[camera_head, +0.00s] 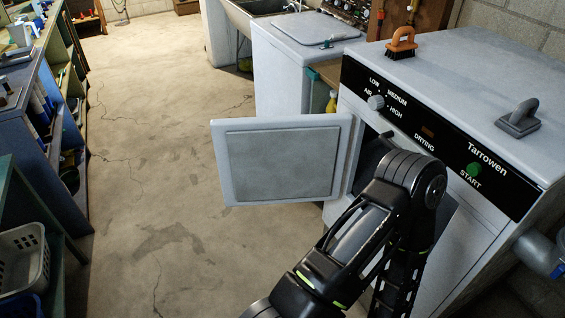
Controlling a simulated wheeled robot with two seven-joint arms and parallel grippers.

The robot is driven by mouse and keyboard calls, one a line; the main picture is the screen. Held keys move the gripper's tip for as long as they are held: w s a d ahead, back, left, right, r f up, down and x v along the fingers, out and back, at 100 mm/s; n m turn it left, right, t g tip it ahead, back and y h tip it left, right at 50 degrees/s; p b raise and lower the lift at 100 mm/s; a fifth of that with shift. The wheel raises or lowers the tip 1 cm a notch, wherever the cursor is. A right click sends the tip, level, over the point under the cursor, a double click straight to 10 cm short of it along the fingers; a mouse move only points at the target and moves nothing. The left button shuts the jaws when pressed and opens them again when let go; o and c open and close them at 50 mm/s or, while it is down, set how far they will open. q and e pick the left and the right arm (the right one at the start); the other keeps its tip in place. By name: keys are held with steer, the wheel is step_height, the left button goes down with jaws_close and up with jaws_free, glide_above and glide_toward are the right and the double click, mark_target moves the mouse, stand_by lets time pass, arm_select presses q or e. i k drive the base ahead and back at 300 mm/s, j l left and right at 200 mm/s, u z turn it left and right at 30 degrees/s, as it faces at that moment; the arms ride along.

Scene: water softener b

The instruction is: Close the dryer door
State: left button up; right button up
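The dryer (462,92) is a white machine on the right, with a black control panel reading "Tarrowen". Its door (283,160) is white with a grey inner panel. The door stands wide open, swung out to the left from the left side of the dryer's front. Part of the dark opening shows beside the door's right edge. One of my black arms rises from the bottom middle and bends in front of the dryer, covering much of the opening and front. I cannot make out either gripper.
An orange-handled brush (402,43) and a grey-handled tool (519,118) lie on the dryer. A white washer (300,45) stands behind it on the left. Shelves (60,120) and a light basket (25,258) line the left side. The concrete floor (150,150) between is clear.

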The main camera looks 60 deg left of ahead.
mark_target(285, 159)
steer(key=u, duration=3.15)
steer(key=i+l+u, duration=0.1)
steer(key=i+u, duration=0.15)
steer(key=i, duration=0.7)
steer(key=i+z, duration=0.2)
steer(key=i, duration=0.7)
steer(key=i+j+z, duration=0.2)
steer(key=i, duration=0.65)
steer(key=i+j+z, duration=0.1)
steer(key=i+z, duration=0.15)
steer(key=i, duration=1.25)
steer(key=i+z, duration=0.1)
steer(key=z, duration=4.1)
